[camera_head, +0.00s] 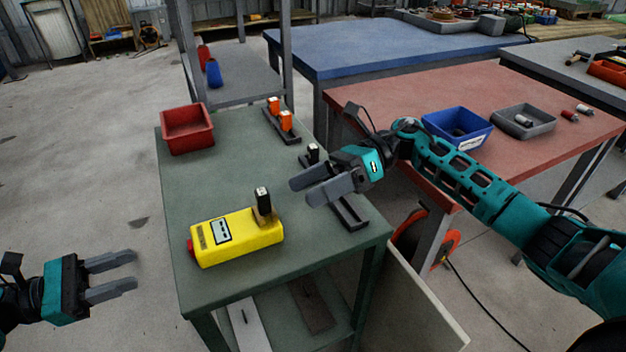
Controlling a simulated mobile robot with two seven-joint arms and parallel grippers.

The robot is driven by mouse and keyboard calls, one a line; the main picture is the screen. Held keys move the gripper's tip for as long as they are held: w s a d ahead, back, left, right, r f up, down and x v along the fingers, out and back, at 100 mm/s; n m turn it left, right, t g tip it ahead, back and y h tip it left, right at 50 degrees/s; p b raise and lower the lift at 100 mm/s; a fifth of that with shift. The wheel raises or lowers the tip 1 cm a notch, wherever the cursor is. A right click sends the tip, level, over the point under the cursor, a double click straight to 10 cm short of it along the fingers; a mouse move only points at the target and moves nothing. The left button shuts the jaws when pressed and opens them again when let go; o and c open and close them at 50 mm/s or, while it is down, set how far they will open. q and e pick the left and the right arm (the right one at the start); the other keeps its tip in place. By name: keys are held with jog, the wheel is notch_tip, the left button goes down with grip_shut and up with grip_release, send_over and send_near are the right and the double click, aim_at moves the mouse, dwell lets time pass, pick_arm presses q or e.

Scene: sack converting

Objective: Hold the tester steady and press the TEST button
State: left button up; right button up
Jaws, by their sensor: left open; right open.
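The yellow tester (236,238) lies on the green table (188,190) near its front left corner. It has a small grey display on top. A dark block with a pale top (263,206) stands upright at its right end. A red part (190,246), which may be the TEST button, shows at its left end. My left gripper (134,270) is open and empty, left of the table and apart from the tester. My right gripper (300,192) is open and empty above the table's right side, to the right of and behind the tester.
A red bin (187,129) stands at the table's back left. Orange-topped blocks (286,120) stand in a dark rack at the back right. Another dark rack (350,212) lies partly under my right gripper. A reddish table (390,98) with a blue bin (457,128) stands to the right.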

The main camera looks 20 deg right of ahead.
aim_at(262, 215)
jog(key=w+n, duration=0.1)
jog(key=w+f+n+h, duration=0.1)
jog(key=n, duration=0.1)
jog(key=d+f+n+h, duration=0.1)
jog(key=n, duration=0.1)
jog(key=shift+w, duration=0.4)
jog(key=x, duration=1.2)
jog(key=shift+w+a+f, duration=0.15)
jog(key=shift+a+f, duration=0.1)
jog(key=shift+c, duration=0.2)
jog(key=c, duration=1.1)
pick_arm(q)
grip_shut()
